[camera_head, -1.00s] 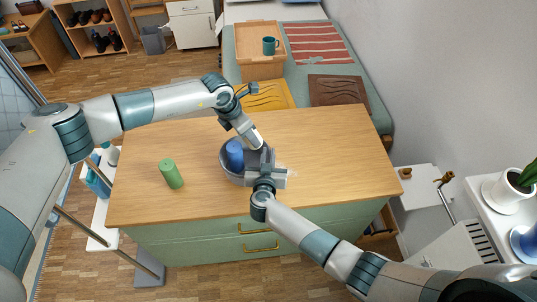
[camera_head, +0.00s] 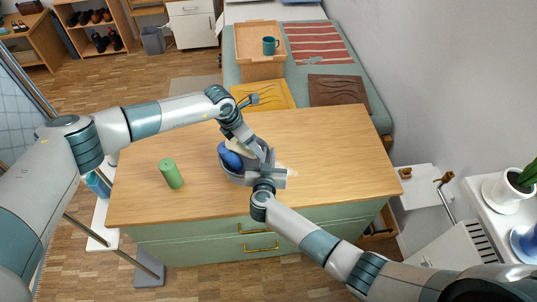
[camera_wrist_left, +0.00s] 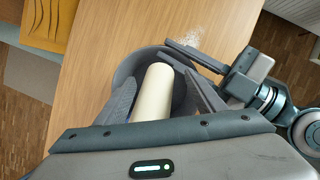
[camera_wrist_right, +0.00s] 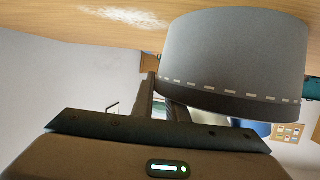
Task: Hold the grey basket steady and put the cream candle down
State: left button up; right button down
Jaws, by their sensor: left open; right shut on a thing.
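The grey basket (camera_head: 233,178) stands on the wooden table. The cream candle (camera_head: 241,147) is inside it, partly hidden by my left gripper; it shows clearly in the left wrist view (camera_wrist_left: 153,92). A blue candle (camera_head: 230,157) leans beside it at the basket's left side. My left gripper (camera_wrist_left: 160,80) is open, with its fingers apart on either side of the cream candle. My right gripper (camera_head: 264,166) is shut on the basket's right wall. In the right wrist view the basket's grey side (camera_wrist_right: 235,55) shows, and the inside is hidden.
A green candle (camera_head: 171,173) stands on the table (camera_head: 335,150) left of the basket.

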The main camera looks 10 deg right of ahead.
jog(key=shift+s+f, duration=0.15)
jog(key=shift+f, duration=0.05)
pick_arm(q)
jog(key=v, duration=1.2)
jog(key=shift+s, duration=0.1)
dwell(0.3)
jog(key=shift+d, duration=0.1)
pick_arm(e)
jog(key=c, duration=1.7)
grip_release()
jog(key=shift+o, duration=0.2)
jog(key=shift+s+a+r, duration=0.1)
jog(key=shift+s, duration=0.15)
jog(key=v, duration=1.1)
jog(key=shift+s+r, duration=0.2)
jog(key=shift+r, duration=0.05)
